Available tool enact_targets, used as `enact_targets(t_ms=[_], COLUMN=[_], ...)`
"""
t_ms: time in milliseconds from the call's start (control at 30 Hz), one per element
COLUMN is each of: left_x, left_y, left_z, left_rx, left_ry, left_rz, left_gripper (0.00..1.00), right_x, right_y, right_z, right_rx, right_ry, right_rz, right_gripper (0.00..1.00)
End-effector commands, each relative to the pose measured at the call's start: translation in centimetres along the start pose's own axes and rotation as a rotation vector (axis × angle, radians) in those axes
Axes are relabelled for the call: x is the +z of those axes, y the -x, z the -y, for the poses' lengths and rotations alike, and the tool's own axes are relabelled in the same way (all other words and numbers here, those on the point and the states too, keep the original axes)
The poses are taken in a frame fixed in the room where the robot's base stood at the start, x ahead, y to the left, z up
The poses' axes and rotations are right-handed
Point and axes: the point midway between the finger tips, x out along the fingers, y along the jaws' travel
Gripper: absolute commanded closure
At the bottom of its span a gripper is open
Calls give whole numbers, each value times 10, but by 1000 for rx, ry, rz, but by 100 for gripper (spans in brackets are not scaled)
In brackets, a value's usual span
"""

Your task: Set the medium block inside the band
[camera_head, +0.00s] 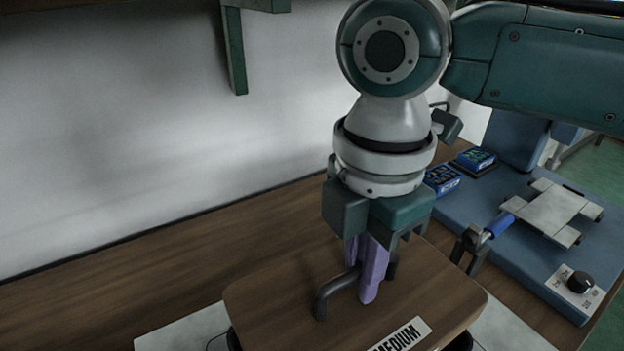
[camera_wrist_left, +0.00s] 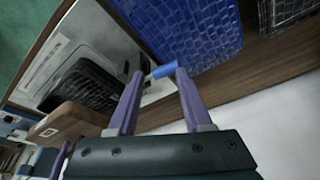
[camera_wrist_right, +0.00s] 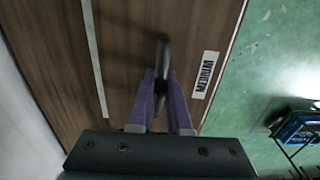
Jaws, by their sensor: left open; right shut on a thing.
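The medium block (camera_head: 290,290) is a flat brown wooden board with rounded corners, a dark bent handle and a white MEDIUM label (camera_head: 403,337). My right gripper (camera_head: 368,285) points down and is shut on the handle; the right wrist view shows the handle (camera_wrist_right: 162,50) between its purple fingers. Dark parts show below the board, but I cannot tell whether it rests on them. My left gripper (camera_wrist_left: 155,85) is open, outside the head view. A small blue cylinder (camera_wrist_left: 164,71) shows between its fingertips; contact is unclear. I cannot make out the band.
A pale sheet (camera_head: 185,328) lies under the board. A blue fixture (camera_head: 530,255) with a knob (camera_head: 580,282) stands at right, beside small blue boxes (camera_head: 441,180). The left wrist view shows a blue basket (camera_wrist_left: 195,35) and a black basket (camera_wrist_left: 85,85). The wooden table (camera_head: 120,290) is clear at left.

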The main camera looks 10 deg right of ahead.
Motion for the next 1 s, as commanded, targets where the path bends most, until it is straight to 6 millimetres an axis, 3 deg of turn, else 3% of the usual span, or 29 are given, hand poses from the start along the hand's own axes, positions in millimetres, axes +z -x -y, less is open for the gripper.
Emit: enact_targets(t_ms=[267, 833, 1000], left_x=[4, 22, 23], left_y=[-14, -71, -75], left_z=[-1, -5, -5], left_rx=[1, 7, 7], left_ry=[1, 10, 9], left_rz=[-1, -3, -2], left_gripper=[50, 50, 50], right_x=[0, 1, 0], right_y=[-14, -67, -82], right_z=[0, 0, 0], right_rx=[2, 1, 0], right_ry=[8, 6, 7], right_rz=[0, 1, 1], right_gripper=[100, 100, 100])
